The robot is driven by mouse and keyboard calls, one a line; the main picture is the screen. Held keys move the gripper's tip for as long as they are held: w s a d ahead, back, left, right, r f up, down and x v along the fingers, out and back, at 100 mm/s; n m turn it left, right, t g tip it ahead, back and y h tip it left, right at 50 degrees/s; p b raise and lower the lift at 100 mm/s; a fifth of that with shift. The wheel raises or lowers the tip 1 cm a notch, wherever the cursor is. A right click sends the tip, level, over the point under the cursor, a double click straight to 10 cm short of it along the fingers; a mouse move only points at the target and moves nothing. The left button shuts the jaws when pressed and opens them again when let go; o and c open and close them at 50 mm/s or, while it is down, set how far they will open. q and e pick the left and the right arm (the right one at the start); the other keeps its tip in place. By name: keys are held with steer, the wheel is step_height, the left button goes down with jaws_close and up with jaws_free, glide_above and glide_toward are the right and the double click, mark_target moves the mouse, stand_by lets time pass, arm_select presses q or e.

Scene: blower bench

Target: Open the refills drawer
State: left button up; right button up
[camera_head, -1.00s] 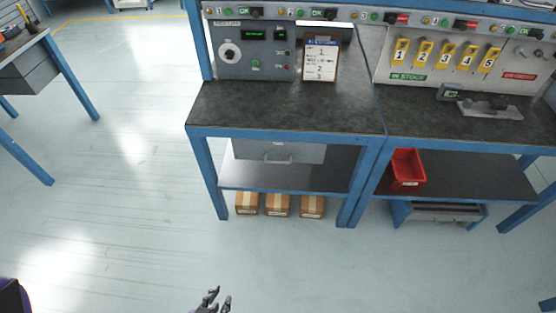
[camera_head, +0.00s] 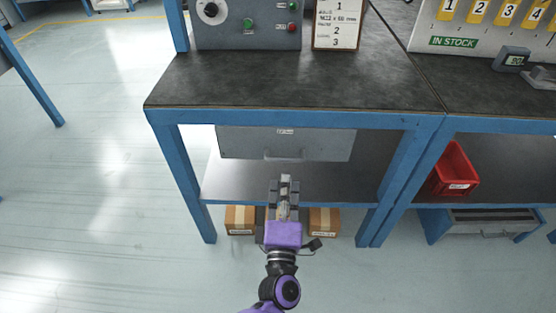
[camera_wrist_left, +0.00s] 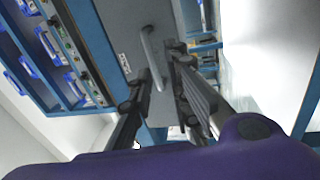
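The grey drawer (camera_head: 230,143) hangs under the bench's dark top and looks shut, with a small label on its front. Its bar handle (camera_head: 268,156) is partly behind my fingers in the head view. In the left wrist view the handle (camera_wrist_left: 149,48) stands out from the grey drawer front (camera_wrist_left: 122,32). My left gripper (camera_head: 286,180) is just in front of the handle. In the left wrist view its two fingers (camera_wrist_left: 161,72) are apart, with the handle's near end between or just beyond the tips; contact cannot be told. My right gripper is not in view.
The blue bench frame (camera_head: 185,170) and lower shelf (camera_head: 225,185) surround the space below the drawer. Cardboard boxes (camera_head: 240,219) stand on the floor beneath. A red bin (camera_head: 455,172) sits on the shelf at right. Floor at left is clear.

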mark_target(283, 160)
arm_select(q)
steer(key=shift+n+y, duration=0.3)
steer(key=shift+n, duration=0.2)
steer(key=w, duration=0.2)
steer(key=w+r, duration=0.1)
steer(key=w, duration=0.1)
steer(key=w+r, duration=0.1)
steer(key=w, duration=0.2)
steer(key=shift+w+a+r+b, duration=0.1)
steer(key=shift+a+r+b, duration=0.15)
steer(key=shift+b, duration=0.15)
steer(key=shift+c, duration=0.5)
jaws_close()
